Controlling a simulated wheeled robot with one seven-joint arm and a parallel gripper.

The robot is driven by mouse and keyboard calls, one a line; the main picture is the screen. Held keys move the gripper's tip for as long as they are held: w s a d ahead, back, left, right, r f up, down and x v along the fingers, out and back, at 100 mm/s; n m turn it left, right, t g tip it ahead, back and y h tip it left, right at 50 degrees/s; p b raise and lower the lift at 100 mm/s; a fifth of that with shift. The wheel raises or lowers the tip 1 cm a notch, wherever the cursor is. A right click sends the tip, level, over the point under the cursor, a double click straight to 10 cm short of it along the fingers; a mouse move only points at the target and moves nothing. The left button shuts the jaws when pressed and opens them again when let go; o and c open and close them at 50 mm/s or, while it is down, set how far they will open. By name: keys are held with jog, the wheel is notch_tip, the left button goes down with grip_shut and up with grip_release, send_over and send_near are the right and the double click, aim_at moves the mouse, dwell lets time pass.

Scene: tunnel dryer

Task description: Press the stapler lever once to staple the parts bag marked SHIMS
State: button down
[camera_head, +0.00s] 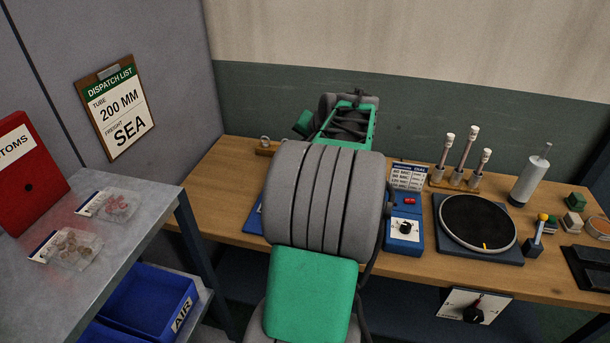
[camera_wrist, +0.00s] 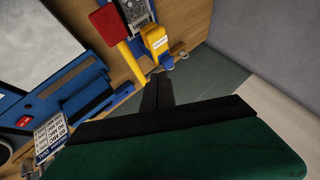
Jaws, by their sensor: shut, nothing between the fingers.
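In the wrist view a yellow bar with a red pad (camera_wrist: 108,23), which looks like the stapler lever, lies at the top centre. A yellow block (camera_wrist: 155,40) with a small white label stands beside it. In the head view my arm hides the gripper and the stapler.
Two clear parts bags (camera_head: 108,206) (camera_head: 68,248) lie on the grey left table, labels unreadable. A blue control box (camera_head: 404,230), a round dark turntable (camera_head: 477,222) and upright tools (camera_head: 466,153) stand on the wooden bench (camera_head: 225,175). A blue AIR bin (camera_head: 150,300) sits below left.

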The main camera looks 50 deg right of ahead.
jog(key=shift+d, duration=0.1)
notch_tip(320, 180, down, 9)
jog(key=b, duration=0.6)
jog(key=shift+s+r, duration=0.1)
jog(key=shift+a, duration=0.2)
dwell(1.8)
jog(key=shift+f+b, duration=0.4)
jog(key=shift+b, duration=0.1)
jog(key=shift+s+a+f+b, duration=0.1)
jog(key=shift+f+b, duration=0.55)
jog(key=shift+f, duration=0.45)
jog(key=shift+a+f+b, duration=0.1)
jog(key=shift+f+b, duration=0.5)
jog(key=shift+f, duration=0.45)
dwell(1.1)
jog(key=shift+r+p, duration=1.5)
jog(key=shift+r, duration=0.9)
jog(key=shift+d, duration=0.1)
